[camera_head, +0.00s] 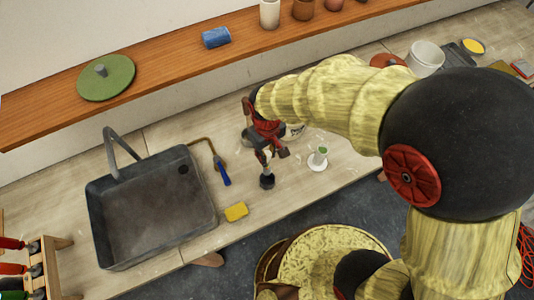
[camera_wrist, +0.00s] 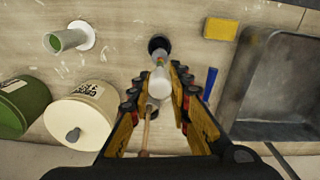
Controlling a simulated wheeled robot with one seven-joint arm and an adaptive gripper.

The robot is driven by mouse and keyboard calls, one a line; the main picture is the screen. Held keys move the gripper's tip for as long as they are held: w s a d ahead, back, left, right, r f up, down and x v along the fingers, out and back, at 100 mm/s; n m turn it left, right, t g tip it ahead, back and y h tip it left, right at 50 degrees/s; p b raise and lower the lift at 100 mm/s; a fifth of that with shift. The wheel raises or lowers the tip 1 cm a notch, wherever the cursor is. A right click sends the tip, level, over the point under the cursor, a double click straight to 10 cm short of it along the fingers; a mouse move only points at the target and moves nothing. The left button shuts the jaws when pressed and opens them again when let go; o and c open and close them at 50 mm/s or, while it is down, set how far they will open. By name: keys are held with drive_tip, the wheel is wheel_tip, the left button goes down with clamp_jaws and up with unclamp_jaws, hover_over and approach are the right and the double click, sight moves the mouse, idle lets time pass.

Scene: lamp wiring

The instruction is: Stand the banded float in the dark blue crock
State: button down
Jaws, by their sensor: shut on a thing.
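My gripper (camera_head: 265,143) points down over the counter, shut on the float (camera_wrist: 161,82). The float has a pale grey-white body between the fingertips (camera_wrist: 160,92) and a thin tan stem running back toward the palm. A small, very dark round vessel, seemingly the dark blue crock (camera_head: 267,182), stands upright on the counter right below the gripper. It also shows in the wrist view (camera_wrist: 158,42). The float's far end overlaps the crock's mouth there; I cannot tell whether it is inside or just above.
A white holder with green inside (camera_head: 318,157) stands to the right. A yellow sponge (camera_head: 236,212), a blue-handled tool (camera_head: 222,174) and the sink (camera_head: 150,210) lie left. Cream (camera_wrist: 82,115) and green (camera_wrist: 22,102) canisters stand close by. A shelf (camera_head: 165,70) runs behind.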

sight(267, 169)
drive_tip(key=shift+f, duration=0.1)
drive_tip(key=shift+f+b, duration=1.95)
drive_tip(key=shift+f, duration=0.95)
drive_tip(key=shift+f+b, duration=1.45)
drive_tip(key=shift+f, duration=0.7)
drive_tip(key=shift+f+b, duration=0.4)
drive_tip(key=shift+f, duration=0.25)
drive_tip(key=c, duration=1.6)
unclamp_jaws()
wheel_tip(267, 169, up, 12)
drive_tip(key=shift+r, duration=0.1)
